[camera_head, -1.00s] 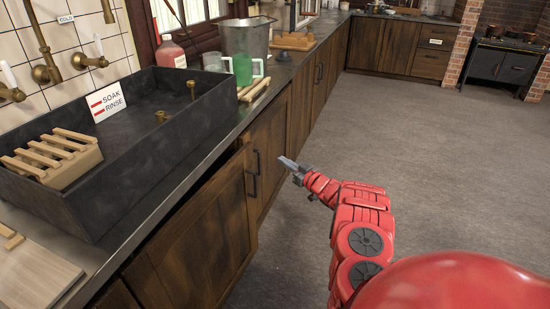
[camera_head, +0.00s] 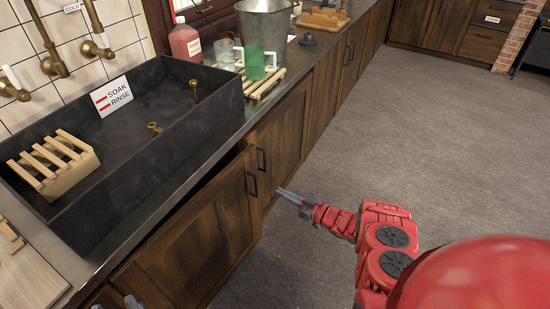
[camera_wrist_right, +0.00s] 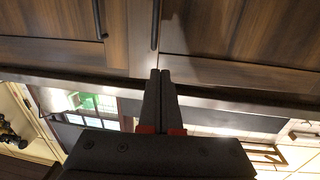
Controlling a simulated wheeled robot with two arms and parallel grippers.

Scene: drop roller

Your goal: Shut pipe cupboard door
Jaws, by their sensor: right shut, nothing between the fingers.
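The pipe cupboard door (camera_head: 205,240) is the dark wooden door below the sink, with a black bar handle (camera_head: 252,184). A dark wedge between its top and the counter edge shows that it stands slightly ajar. The neighbouring door (camera_head: 282,135) has its own black handle (camera_head: 261,160) and looks flush. My right gripper (camera_head: 282,192) is shut and empty, just right of the ajar door's handle edge; I cannot tell if it touches. The right wrist view shows its shut fingers (camera_wrist_right: 160,74) pointing at the wooden fronts near two handles. Grey tips (camera_head: 132,302) at the bottom edge look like my left gripper, mostly cut off.
The dark sink (camera_head: 130,180) sits on the counter with a SOAK RINSE sign (camera_head: 111,96) and a wooden rack (camera_head: 55,163). A red bottle (camera_head: 185,40), green mug (camera_head: 255,62) and metal bucket (camera_head: 264,25) stand behind. The grey floor (camera_head: 420,130) at right is clear.

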